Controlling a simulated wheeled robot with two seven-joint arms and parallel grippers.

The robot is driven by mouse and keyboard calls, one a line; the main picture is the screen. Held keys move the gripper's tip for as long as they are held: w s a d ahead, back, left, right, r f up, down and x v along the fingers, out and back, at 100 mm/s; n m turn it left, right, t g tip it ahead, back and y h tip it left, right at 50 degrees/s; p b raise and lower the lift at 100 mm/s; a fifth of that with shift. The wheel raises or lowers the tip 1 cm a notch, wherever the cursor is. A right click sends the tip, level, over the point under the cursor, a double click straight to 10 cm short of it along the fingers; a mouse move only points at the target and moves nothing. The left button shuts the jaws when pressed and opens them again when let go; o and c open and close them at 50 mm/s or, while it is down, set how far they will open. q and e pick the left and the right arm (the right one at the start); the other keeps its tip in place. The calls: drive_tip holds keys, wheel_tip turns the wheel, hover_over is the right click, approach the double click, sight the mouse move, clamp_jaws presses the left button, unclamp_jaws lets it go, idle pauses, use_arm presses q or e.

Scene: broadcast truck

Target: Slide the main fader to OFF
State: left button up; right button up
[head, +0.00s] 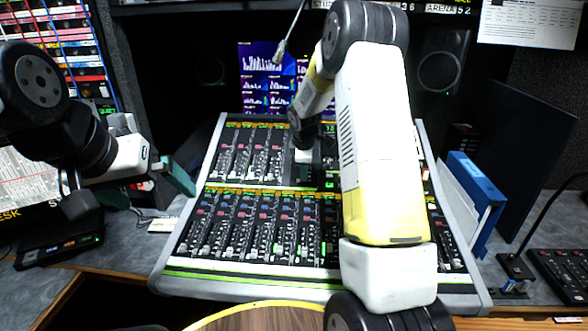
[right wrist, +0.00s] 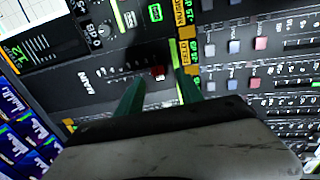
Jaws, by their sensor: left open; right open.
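The mixing console (head: 245,265) fills the middle of the head view. In the right wrist view the main fader's red cap (right wrist: 157,72) stands in a dark panel marked MAIN, with scale marks beside its track. My right gripper (right wrist: 160,88) is open, with one green finger on each side of the cap's column and the cap just beyond the fingertips. I cannot tell whether they touch. In the head view my right arm hides much of the console's centre and the fader. My left gripper (head: 155,187) is open and empty, off the console's left edge.
A blue binder (head: 472,178) stands right of the console, with a small control box (head: 560,275) on the desk. A black box (head: 60,248) lies at left. Screens (head: 265,75) and speakers are behind. Rows of other faders and buttons surround the right gripper.

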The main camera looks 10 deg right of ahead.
drive_tip(key=shift+v, duration=1.5)
drive_tip(key=s+a+r+m+t+y, duration=0.15)
drive_tip(key=s+r+m, duration=0.65)
drive_tip(key=s+r, duration=0.95)
drive_tip(key=s+a+m+y, duration=0.1)
drive_tip(key=s+a+m, duration=0.1)
drive_tip(key=s, duration=0.7)
drive_tip(key=s+a+r+m+y, duration=0.1)
drive_tip(key=s+m, duration=0.3)
drive_tip(key=s, duration=0.6)
drive_tip(key=shift+s+a+r, duration=0.15)
drive_tip(key=shift+s+a, duration=0.1)
drive_tip(key=shift+a, duration=0.55)
